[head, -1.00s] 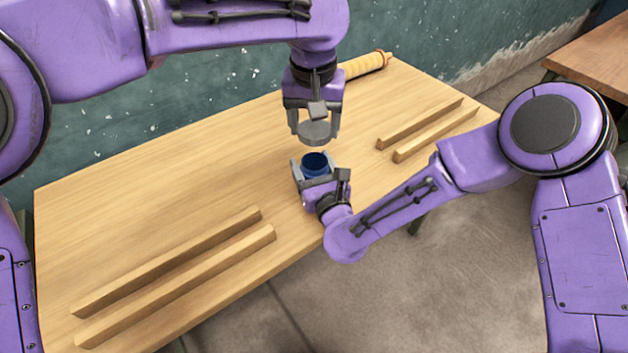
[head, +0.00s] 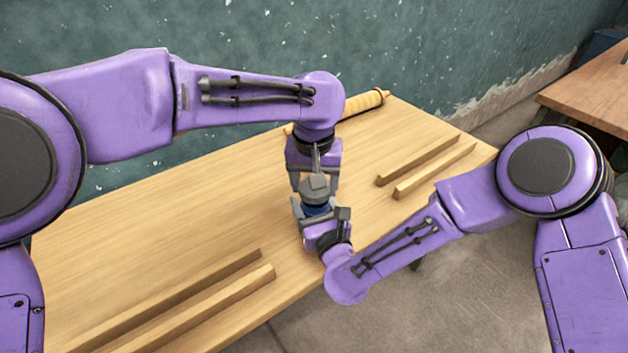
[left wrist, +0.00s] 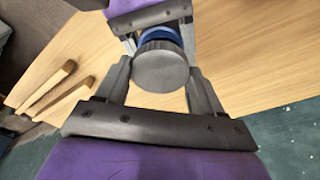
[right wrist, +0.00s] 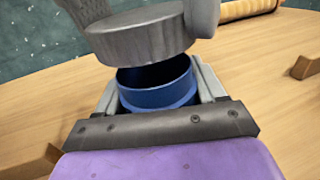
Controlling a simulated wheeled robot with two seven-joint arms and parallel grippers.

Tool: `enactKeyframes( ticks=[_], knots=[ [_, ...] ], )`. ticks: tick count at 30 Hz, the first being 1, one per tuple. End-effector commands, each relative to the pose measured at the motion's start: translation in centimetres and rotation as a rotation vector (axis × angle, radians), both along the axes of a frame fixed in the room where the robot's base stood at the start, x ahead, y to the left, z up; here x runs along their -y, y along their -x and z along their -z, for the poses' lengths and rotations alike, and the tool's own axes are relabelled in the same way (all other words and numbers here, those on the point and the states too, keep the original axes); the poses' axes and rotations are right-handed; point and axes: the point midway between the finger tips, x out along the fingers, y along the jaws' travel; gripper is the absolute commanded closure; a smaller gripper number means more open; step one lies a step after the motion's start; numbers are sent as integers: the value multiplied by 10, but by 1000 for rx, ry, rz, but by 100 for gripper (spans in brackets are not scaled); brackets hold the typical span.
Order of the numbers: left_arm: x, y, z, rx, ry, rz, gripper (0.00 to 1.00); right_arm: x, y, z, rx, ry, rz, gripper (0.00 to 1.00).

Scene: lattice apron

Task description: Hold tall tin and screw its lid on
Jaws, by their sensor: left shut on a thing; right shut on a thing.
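The tall tin (right wrist: 158,88) is blue and open at the top in the right wrist view. My right gripper (head: 318,218) is shut around it and holds it upright at the table. The round grey lid (left wrist: 160,66) is between the fingers of my left gripper (head: 314,178), which is shut on it. In the right wrist view the lid (right wrist: 140,34) hangs just above the tin's mouth, slightly tilted, with a gap showing the dark inside. In the head view the lid hides most of the tin.
The wooden table (head: 190,210) has two wooden rails (head: 200,295) at front left and two more (head: 430,165) at the right. A yellow-handled rod (head: 365,103) lies at the back edge. The table's left and middle are clear.

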Motion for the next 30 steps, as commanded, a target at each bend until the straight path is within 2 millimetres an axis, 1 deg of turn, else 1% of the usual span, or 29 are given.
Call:
enactKeyframes(
  ticks=[9,23,30],
  knots=[
    [0,0,17,-2,0,0,61,0,0,0,0,0,1,86],
    [0,0,17,-1,0,0,61,0,0,0,0,0,0,86],
    [0,0,21,-1,-1,0,61,0,0,0,0,0,1,86]
  ],
)
